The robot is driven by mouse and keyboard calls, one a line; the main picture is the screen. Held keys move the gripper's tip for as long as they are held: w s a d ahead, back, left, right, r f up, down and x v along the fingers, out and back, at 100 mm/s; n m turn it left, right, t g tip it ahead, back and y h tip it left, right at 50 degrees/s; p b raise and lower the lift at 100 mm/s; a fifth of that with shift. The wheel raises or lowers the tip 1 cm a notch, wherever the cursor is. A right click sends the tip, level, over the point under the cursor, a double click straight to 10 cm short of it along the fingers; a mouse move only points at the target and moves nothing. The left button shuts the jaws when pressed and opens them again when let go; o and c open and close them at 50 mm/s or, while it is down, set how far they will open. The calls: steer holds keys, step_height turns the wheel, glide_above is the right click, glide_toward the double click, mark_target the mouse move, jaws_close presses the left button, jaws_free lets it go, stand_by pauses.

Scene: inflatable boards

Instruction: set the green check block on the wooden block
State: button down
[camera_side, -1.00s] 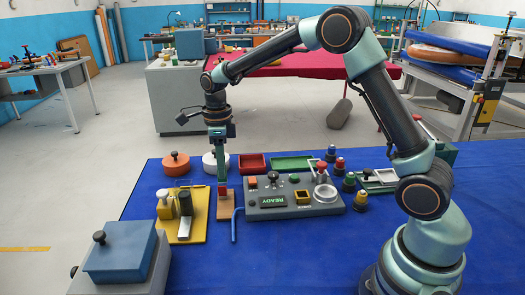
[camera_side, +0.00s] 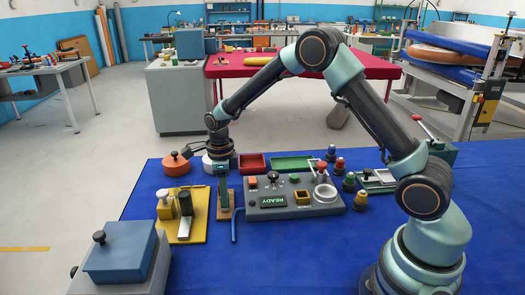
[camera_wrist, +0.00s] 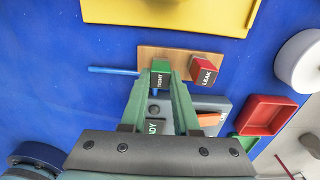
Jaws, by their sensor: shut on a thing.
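The green check block (camera_wrist: 161,67), lettered TIGHT, is between the fingertips of my gripper (camera_wrist: 162,76) in the wrist view. My gripper is shut on it. The wooden block (camera_wrist: 180,58) is a flat light-brown piece, and the green block shows over its left part. In the side view, my gripper (camera_side: 224,204) points straight down at the wooden block (camera_side: 226,214) and hides part of it. I cannot tell whether the green block touches the wood.
A red block (camera_wrist: 205,72) lettered LEAK stands at the wooden block's right end in the wrist view. In the side view, a yellow plate (camera_side: 194,232) lies to the left, and a blue rod (camera_side: 234,228) and grey control panel (camera_side: 275,212) lie to the right.

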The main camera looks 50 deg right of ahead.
steer(key=shift+f, duration=0.1)
steer(key=c, duration=0.7)
jaws_free()
steer(key=shift+o, duration=0.2)
steer(key=s+r+n+t, duration=0.1)
steer(key=s+r+n, duration=0.15)
steer(key=r, duration=0.65)
steer(key=s+r+n, duration=0.1)
steer(key=r+n, duration=0.2)
steer(key=r, duration=0.5)
steer(key=s+r+n+t, duration=0.2)
steer(key=s+n, duration=0.6)
steer(key=n, duration=0.2)
steer(key=s+d+r+n+t, duration=0.1)
steer(key=s+n+t, duration=0.1)
steer(key=s+n, duration=0.5)
steer(key=shift+s+r+n+t, duration=0.3)
steer(key=shift+s+r+n, duration=0.1)
steer(key=shift+n, duration=1.85)
